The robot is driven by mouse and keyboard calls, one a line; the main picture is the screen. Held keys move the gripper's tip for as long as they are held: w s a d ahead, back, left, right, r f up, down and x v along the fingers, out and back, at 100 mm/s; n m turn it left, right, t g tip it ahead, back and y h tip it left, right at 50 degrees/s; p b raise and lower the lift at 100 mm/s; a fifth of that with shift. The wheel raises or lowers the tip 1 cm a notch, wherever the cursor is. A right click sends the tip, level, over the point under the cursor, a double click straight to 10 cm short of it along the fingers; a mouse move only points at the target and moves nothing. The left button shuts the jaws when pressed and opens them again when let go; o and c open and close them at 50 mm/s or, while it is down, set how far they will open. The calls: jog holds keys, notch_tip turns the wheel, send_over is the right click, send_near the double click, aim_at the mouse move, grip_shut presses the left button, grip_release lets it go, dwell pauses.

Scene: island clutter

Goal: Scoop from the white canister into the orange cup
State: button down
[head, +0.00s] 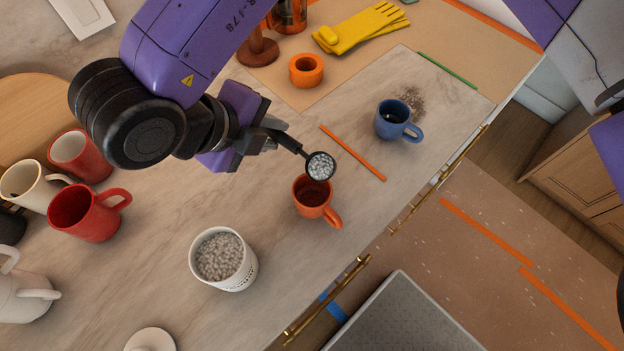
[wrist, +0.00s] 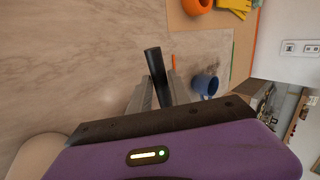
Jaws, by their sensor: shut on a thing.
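My gripper (head: 268,142) is shut on the black handle of a scoop (head: 320,166). The scoop's round bowl is full of small pale grey pellets. It is above the far rim of the orange cup (head: 313,198) and hides part of that rim. The cup stands upright, its inside dark, its handle toward the counter's front edge. The white canister (head: 238,276) stands open to the lower left of the cup, holding the same pellets. In the wrist view the scoop's dark handle (wrist: 156,75) sticks up between the fingers; the bowl, cup and canister are not visible there.
A blue mug (head: 392,121) stands right of the cup, near a dark spill. Red mugs (head: 88,214) and a cream mug (head: 27,186) stand at left. An orange ring (head: 306,70) and yellow gloves (head: 362,27) lie at the back.

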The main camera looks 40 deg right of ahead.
jog(key=shift+a+f+h+b, duration=0.2)
jog(key=shift+h+b, duration=0.6)
jog(key=shift+b, duration=0.7)
jog(key=shift+d+r+h, duration=0.1)
jog(key=shift+r+h, duration=0.05)
jog(key=shift+h, duration=0.15)
jog(key=shift+f+b, duration=0.2)
jog(key=shift+b, duration=0.4)
jog(key=shift+r, duration=0.15)
jog(key=shift+f+t+h+b, duration=0.2)
jog(key=shift+t+h+b, duration=0.3)
jog(key=shift+b, duration=0.5)
jog(key=shift+a+r+h+b, duration=0.1)
jog(key=shift+a+h+b, duration=0.2)
jog(key=shift+h+b, duration=0.85)
jog(key=shift+a+h+b, duration=0.15)
jog(key=shift+h+b, duration=0.35)
jog(key=shift+h, duration=0.15)
jog(key=shift+r, duration=0.15)
